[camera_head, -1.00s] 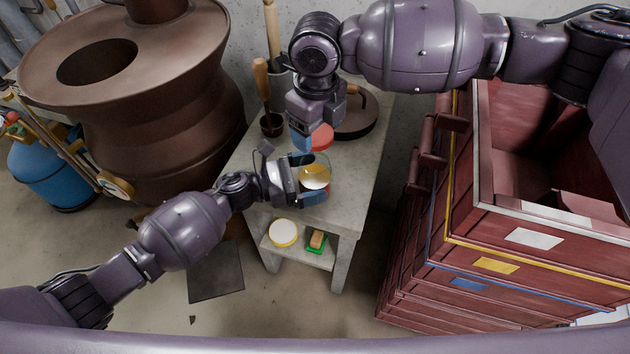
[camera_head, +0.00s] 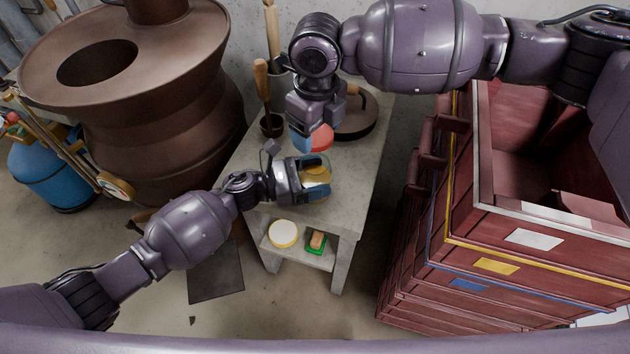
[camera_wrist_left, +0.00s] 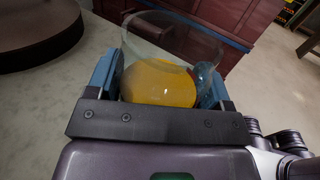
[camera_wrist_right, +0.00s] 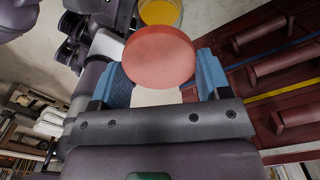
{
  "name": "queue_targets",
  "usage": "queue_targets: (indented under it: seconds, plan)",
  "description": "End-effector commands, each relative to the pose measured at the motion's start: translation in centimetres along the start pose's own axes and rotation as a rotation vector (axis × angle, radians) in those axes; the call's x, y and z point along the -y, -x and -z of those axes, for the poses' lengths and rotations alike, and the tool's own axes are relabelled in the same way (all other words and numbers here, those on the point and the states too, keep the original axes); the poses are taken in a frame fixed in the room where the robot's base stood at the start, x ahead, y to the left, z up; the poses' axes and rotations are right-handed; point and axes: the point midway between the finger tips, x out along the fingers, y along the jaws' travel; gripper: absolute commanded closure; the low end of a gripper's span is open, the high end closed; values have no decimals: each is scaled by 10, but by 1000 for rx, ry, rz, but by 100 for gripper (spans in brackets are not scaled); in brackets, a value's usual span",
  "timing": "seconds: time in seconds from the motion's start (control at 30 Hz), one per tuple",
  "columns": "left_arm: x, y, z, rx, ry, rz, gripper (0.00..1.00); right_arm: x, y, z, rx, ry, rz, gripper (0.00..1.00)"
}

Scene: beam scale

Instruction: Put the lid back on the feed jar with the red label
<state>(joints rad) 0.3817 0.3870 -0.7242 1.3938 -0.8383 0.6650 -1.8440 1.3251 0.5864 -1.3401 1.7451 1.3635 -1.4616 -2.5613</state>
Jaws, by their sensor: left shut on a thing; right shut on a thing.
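A clear glass jar with yellow contents (camera_head: 316,174) is in my left gripper (camera_head: 320,182), above the grey stone table. In the left wrist view the jar (camera_wrist_left: 160,82) sits between the two blue fingers, with its open rim facing away from the wrist. My right gripper (camera_head: 312,138) is shut on a red round lid (camera_head: 322,137), behind the jar in the head view. In the right wrist view the lid (camera_wrist_right: 158,56) is between the blue fingers, and the jar (camera_wrist_right: 160,12) is beyond it, apart from it.
The table (camera_head: 352,190) has a dark round lidded thing (camera_head: 358,118) and wooden-handled tools (camera_head: 262,80) at the back. On its lower shelf are a white disc with a yellow rim (camera_head: 283,233) and a green tray (camera_head: 317,248). Red drawers (camera_head: 500,240) stand at right, a brown furnace (camera_head: 150,110) at left.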

Motion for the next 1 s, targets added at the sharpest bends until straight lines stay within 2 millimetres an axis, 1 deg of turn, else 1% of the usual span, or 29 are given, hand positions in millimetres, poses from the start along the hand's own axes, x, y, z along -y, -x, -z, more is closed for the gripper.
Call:
queue_targets:
  seconds: [0.07,0.17,0.4,0.5,1.0]
  plan:
    - [0,0,0,0,0,0,69,0,-2,0,0,0,0,52]
    - [0,0,0,0,0,0,69,0,-10,0,-2,-1,-1,52]
    - [0,0,0,0,0,0,69,0,-39,0,-2,-1,-2,52]
    - [0,0,0,0,0,0,69,0,-48,0,-1,0,0,52]
    - [0,0,0,0,0,0,69,0,-50,0,0,0,0,52]
